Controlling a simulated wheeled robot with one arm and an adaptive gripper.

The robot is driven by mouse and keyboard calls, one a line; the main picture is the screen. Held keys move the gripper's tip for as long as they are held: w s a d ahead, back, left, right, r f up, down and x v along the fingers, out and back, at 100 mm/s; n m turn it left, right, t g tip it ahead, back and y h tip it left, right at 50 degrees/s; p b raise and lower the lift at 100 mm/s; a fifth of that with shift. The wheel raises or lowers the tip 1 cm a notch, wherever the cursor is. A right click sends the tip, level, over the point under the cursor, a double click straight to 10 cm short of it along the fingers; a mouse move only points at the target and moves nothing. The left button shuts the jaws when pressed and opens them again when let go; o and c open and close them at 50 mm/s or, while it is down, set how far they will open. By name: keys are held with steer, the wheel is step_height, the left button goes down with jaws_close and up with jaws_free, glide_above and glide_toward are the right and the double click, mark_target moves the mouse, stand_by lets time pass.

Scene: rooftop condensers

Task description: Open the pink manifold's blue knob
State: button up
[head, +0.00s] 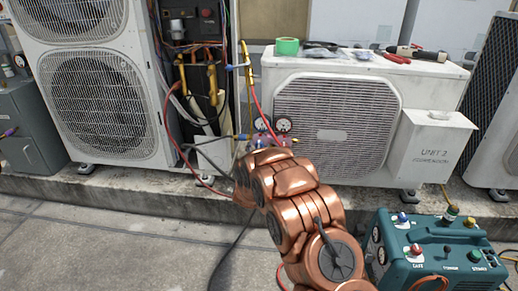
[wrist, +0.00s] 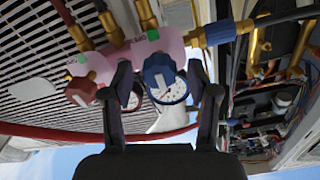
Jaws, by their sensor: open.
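The pink manifold (wrist: 180,43) fills the upper middle of the wrist view, with hose fittings on its far side. Its blue knob (wrist: 158,66) faces me, and a red knob (wrist: 82,91) sits to its left. A round gauge (wrist: 173,87) shows partly behind the blue knob. My gripper (wrist: 160,74) is open, with one finger on each side of the blue knob; I cannot tell whether either finger touches it. In the head view the manifold (head: 270,138) shows in front of the condensers, below two gauges. There my copper arm hides the gripper and the blue knob.
A white condenser (head: 425,100) stands behind the manifold, and another (head: 95,80) stands at left. Red hoses (head: 199,178) and a dark cable cross nearby. A teal machine (head: 430,250) sits at lower right. The floor (head: 110,245) at lower left is mostly clear.

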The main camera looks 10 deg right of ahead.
steer(key=shift+w+d+f, duration=0.1)
steer(key=shift+w+d, duration=0.15)
steer(key=shift+w, duration=0.45)
steer(key=shift+c, duration=0.2)
jaws_close()
